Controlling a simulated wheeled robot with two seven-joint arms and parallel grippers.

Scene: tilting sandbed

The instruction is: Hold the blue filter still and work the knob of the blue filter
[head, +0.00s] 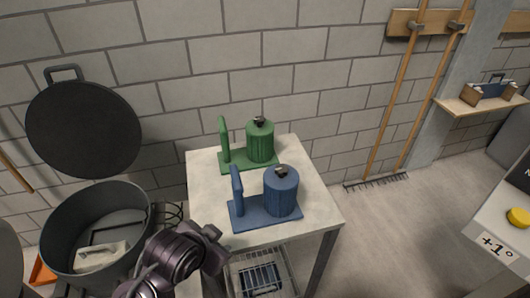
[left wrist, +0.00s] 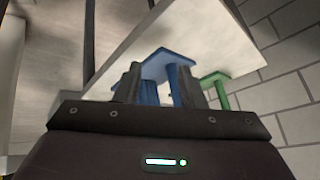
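The blue filter (head: 281,193) stands upright near the front of a small white-topped table (head: 318,212). It has a ribbed round body, a flat base plate and an upright blue post at its left. Its dark knob (head: 281,170) sits on top of the body. My left gripper (head: 216,240) is left of and in front of the blue filter, by the table's left edge, apart from it. In the left wrist view its two fingers stand apart, with the blue filter (left wrist: 170,63) beyond them and partly hidden. My right gripper is not in view.
A similar green filter (head: 260,142) stands just behind the blue one. A large dark pot (head: 70,215) is at the left, its round lid (head: 84,130) upright behind it. A wire basket (head: 262,275) is under the table. The table's right front corner is clear.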

